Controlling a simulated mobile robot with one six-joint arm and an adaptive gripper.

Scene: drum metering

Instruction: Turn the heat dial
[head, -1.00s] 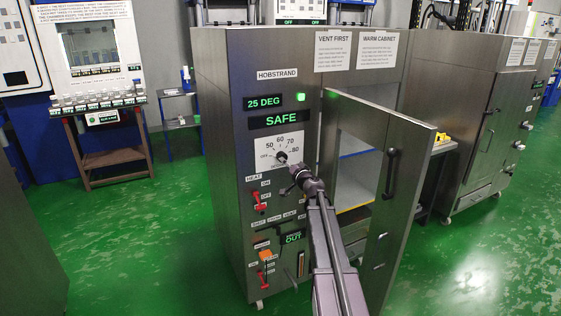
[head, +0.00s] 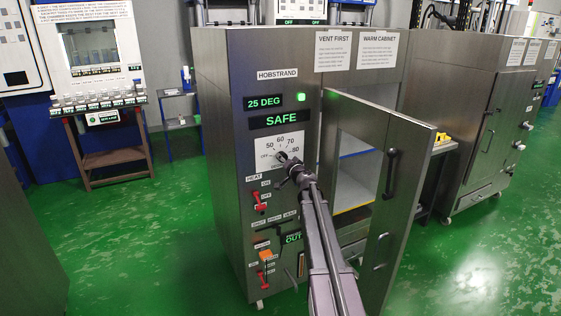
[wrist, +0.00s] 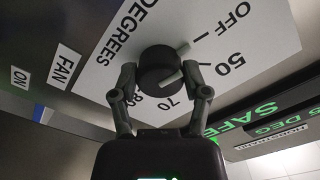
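The heat dial is a round black knob (head: 281,157) on a white scale plate (head: 268,147) marked OFF and 50 to 80. In the wrist view the knob (wrist: 158,70) sits between the two fingertips of my gripper (wrist: 160,72). A narrow gap seems to show on each side, so the fingers look open around the knob; contact is hard to tell. Pale marks show on the knob's side facing OFF and 50, but its exact setting is unclear. In the head view my gripper (head: 289,163) reaches the dial from the lower right and partly covers it.
The cabinet display (head: 263,103) reads 25 DEG, with SAFE (head: 281,119) below. The open cabinet door (head: 385,190) stands close to the right of my arm. Red-handled switches (head: 259,200) and an orange part (head: 265,256) sit below the dial.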

